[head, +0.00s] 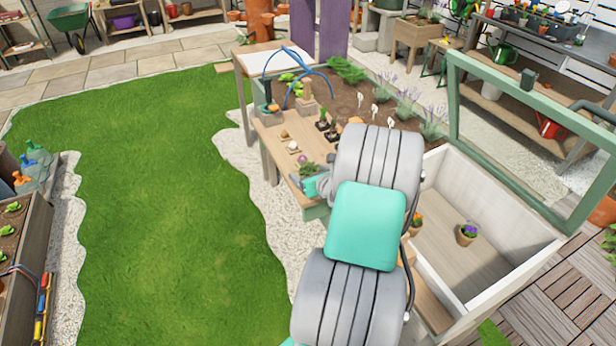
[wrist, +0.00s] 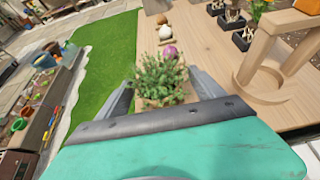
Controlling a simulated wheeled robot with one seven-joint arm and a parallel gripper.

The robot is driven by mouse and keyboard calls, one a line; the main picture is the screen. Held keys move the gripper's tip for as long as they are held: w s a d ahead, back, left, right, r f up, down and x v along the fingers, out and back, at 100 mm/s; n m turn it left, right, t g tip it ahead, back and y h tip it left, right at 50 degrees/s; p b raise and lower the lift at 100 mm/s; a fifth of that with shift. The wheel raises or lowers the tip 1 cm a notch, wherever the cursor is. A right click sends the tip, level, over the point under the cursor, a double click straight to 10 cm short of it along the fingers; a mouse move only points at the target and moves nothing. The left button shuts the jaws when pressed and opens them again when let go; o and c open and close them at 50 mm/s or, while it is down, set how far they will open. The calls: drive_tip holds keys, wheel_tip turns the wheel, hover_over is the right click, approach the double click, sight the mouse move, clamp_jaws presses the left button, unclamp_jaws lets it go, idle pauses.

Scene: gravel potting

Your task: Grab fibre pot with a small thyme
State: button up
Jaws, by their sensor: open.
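The small thyme (wrist: 160,74) is a bushy grey-green plant in a tan fibre pot (wrist: 168,100), whose lower part is hidden by my gripper. It stands at the near end of the wooden bench. My gripper (wrist: 162,84) is open, with one finger on each side of the pot; I cannot tell whether either finger touches it. In the head view the thyme (head: 307,169) shows just beyond my gripper (head: 314,182), and my arm covers the bench's near right part.
A pinkish-purple round item (wrist: 171,52) sits just behind the thyme, with a white one (wrist: 165,33) farther back. A wooden ring stand (wrist: 262,85) is to the right. Black pots (wrist: 241,38) stand beyond. A green-framed lid (head: 500,150) stands raised over the planter box.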

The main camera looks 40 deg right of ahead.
drive_tip(key=c, duration=1.5)
